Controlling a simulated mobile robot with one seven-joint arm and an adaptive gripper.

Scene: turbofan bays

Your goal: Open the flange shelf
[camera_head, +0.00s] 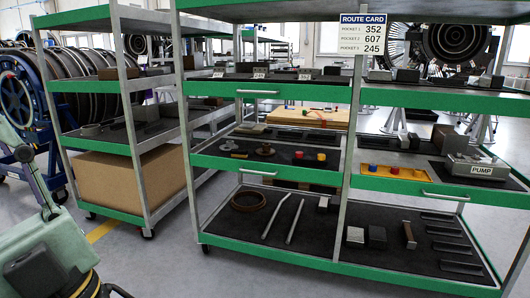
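A grey rack with green shelf fronts stands in the middle and right of the head view. Its middle-left shelf (215,162) bears round flange-like pieces (232,146) at its left and small red (299,155) and yellow (321,157) pieces at its right. No label naming the flange shelf can be read. A pale bar handle (258,173) is on this shelf's green front. The shelf front appears level with the rack posts, so it looks shut. My pale green arm shows at the lower left, apart from the rack. My gripper is not in view.
Other handles sit on the upper-left front (258,92) and right front (445,197). The bottom shelf holds a brown ring (249,201) and rods. A second cart (108,146) with a cardboard box (130,183) stands left. Floor (165,265) is clear in front.

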